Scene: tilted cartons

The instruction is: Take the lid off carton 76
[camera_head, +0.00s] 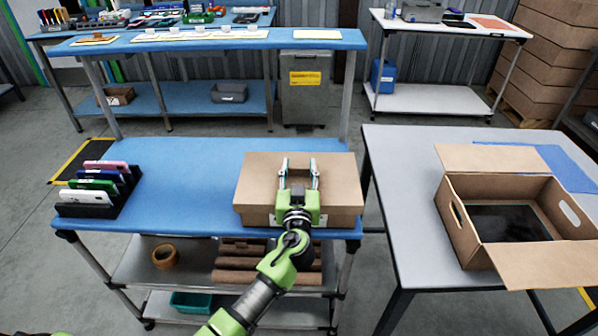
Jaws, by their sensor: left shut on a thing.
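A closed brown carton (346,219) stands at the right end of the blue-topped bench, its lid (258,182) on it. No carton number can be read from here. My left gripper (299,166) reaches in from the front and lies over the middle of the lid, with its two fingers pointing away across the top. It is shut on the lid, with its fingers set well apart; the exact contact at the fingertips is hard to see. My right gripper is not in view.
A rack of several coloured items (92,190) stands at the left of the blue bench (185,190), with clear surface between it and the carton. On the grey table (395,185) to the right is an open carton (460,225) with its flaps spread. A tape roll (165,256) lies on the shelf below.

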